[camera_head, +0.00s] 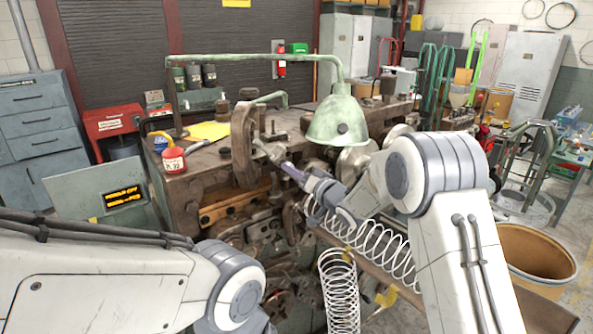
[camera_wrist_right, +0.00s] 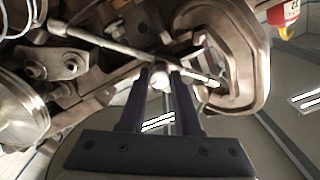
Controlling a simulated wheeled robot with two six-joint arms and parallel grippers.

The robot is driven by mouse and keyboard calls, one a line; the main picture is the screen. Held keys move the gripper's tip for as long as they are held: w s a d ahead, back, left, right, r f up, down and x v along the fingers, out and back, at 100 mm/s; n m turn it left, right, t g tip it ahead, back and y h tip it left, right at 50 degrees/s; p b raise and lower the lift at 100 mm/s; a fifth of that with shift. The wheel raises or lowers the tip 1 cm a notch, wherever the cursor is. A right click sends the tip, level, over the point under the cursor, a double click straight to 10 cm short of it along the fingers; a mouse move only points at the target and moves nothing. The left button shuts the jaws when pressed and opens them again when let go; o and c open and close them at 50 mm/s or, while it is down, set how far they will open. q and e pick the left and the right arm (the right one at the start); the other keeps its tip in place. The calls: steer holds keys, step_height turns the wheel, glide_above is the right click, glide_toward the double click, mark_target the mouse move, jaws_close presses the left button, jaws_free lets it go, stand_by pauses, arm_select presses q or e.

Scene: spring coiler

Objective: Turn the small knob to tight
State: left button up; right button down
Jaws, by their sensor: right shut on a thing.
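The spring coiler (camera_head: 215,190) is a worn brown machine in the middle of the head view. In the right wrist view the purple fingers of the right gripper (camera_wrist_right: 160,82) are shut on a small pale round knob (camera_wrist_right: 160,75). A metal rod (camera_wrist_right: 120,47) runs diagonally beside the knob. In the head view the knob is too small and covered to make out clearly. I cannot read any tight marking. My left gripper is out of view; only its arm shows at lower left.
Coiled springs (camera_head: 385,250) lie along a rail below my right arm. A brown bin (camera_head: 540,252) stands at right.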

steer(key=shift+w+d+r, duration=0.1)
steer(key=shift+w+r, duration=0.05)
steer(key=shift+r, duration=0.2)
steer(key=c, duration=0.8)
jaws_free()
steer(key=shift+o, duration=1)
steer(key=shift+f, duration=0.2)
steer(key=b+v, duration=0.4)
steer(key=v, duration=0.6)
steer(key=shift+s, duration=0.25)
